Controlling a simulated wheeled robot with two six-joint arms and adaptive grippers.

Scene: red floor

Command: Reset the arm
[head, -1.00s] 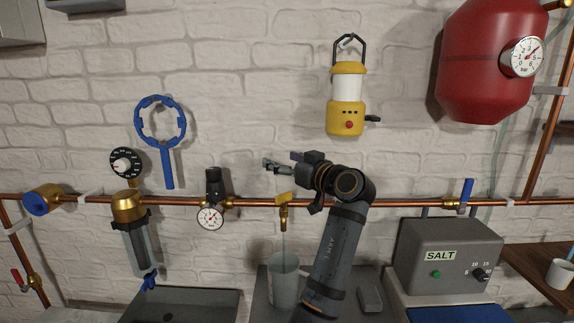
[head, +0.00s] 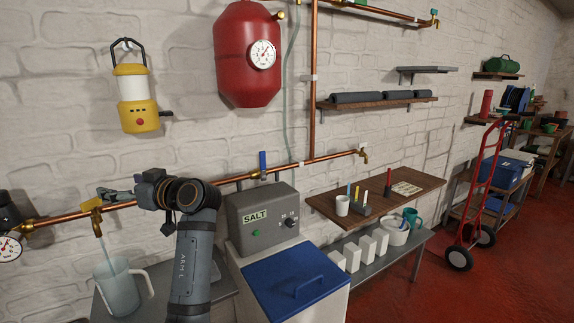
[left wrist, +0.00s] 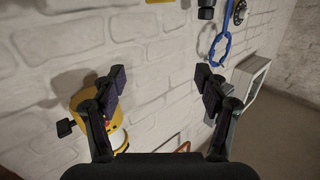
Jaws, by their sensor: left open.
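My left arm rises from the bottom of the head view, and its gripper (head: 112,194) is at the copper pipe's height in the picture, just above the brass tap. In the left wrist view the two fingers (left wrist: 162,88) stand wide apart with nothing between them. White brick wall shows between and beyond them. My right gripper is in neither view.
Water runs from the brass tap (head: 92,206) into a clear jug (head: 120,290). The grey salt box (head: 262,215) stands right of my arm. A yellow lantern (head: 137,105) and a red tank (head: 247,75) are on the wall.

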